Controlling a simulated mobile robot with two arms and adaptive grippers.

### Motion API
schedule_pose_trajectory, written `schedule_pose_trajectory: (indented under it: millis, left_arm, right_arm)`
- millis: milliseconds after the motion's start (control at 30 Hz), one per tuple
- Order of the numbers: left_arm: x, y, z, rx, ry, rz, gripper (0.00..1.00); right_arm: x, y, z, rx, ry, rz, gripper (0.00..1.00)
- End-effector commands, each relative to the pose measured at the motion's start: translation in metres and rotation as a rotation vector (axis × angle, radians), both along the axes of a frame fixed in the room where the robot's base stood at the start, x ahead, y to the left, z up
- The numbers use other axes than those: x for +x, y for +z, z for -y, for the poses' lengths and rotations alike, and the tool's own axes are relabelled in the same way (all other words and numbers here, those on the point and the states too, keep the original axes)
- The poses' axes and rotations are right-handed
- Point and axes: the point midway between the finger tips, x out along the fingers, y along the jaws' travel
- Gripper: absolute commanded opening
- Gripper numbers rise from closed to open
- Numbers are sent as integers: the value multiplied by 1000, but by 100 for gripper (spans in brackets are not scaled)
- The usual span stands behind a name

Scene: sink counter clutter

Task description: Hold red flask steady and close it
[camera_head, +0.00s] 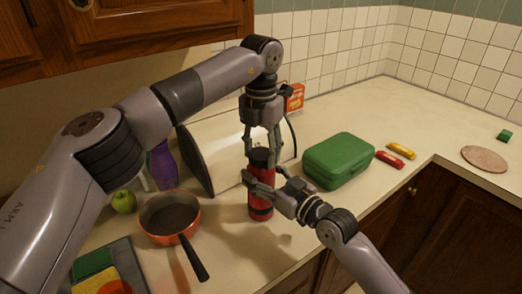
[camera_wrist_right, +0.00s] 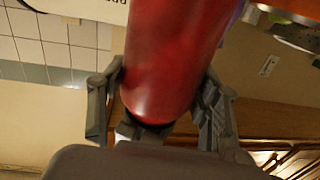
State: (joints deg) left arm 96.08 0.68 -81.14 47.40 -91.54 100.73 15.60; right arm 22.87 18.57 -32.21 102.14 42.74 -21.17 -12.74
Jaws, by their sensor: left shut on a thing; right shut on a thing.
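The red flask (camera_head: 261,203) stands upright on the counter near its front edge, with a black lid (camera_head: 260,157) at its top. My left gripper (camera_head: 262,152) comes down from above and is shut on the black lid. My right gripper (camera_head: 263,183) reaches in from the lower right and is shut around the flask's body, hiding part of its middle. In the right wrist view, the red flask (camera_wrist_right: 175,55) fills the space between the two fingers of my right gripper (camera_wrist_right: 160,108). Whether the lid is fully seated is hidden by the fingers.
A green lunch box (camera_head: 338,160) stands right of the flask, and an orange pan (camera_head: 165,217) left of it, its handle toward the front. A bread bin (camera_head: 213,150) and a purple bottle (camera_head: 162,165) stand behind. Red and yellow bars lie farther right. The right counter is mostly clear.

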Motion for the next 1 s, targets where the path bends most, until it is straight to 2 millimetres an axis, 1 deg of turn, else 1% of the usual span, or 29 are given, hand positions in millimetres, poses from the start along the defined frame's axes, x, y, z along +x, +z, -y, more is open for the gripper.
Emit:
schedule_pose_trajectory:
  millis: [33, 300, 500, 533, 867, 1000]
  left_arm:
    - [0, 0, 0, 0, 0, 0, 30]
    - [0, 0, 0, 0, -1, 0, 12]
    - [0, 0, 0, 0, -12, 0, 12]
    - [0, 0, 0, 0, -12, 0, 46]
    - [0, 0, 0, 0, -12, 0, 68]
    - [0, 0, 0, 0, -12, 0, 69]
  right_arm:
    - [0, 0, 0, 0, 0, -1, 0]
    - [0, 0, 0, 0, 0, -1, 0]
    - [0, 0, 0, 0, 0, -1, 0]
    - [0, 0, 0, -1, 0, -1, 0]
    - [0, 0, 0, 0, 0, -1, 0]
    - [0, 0, 0, 0, 0, -1, 0]
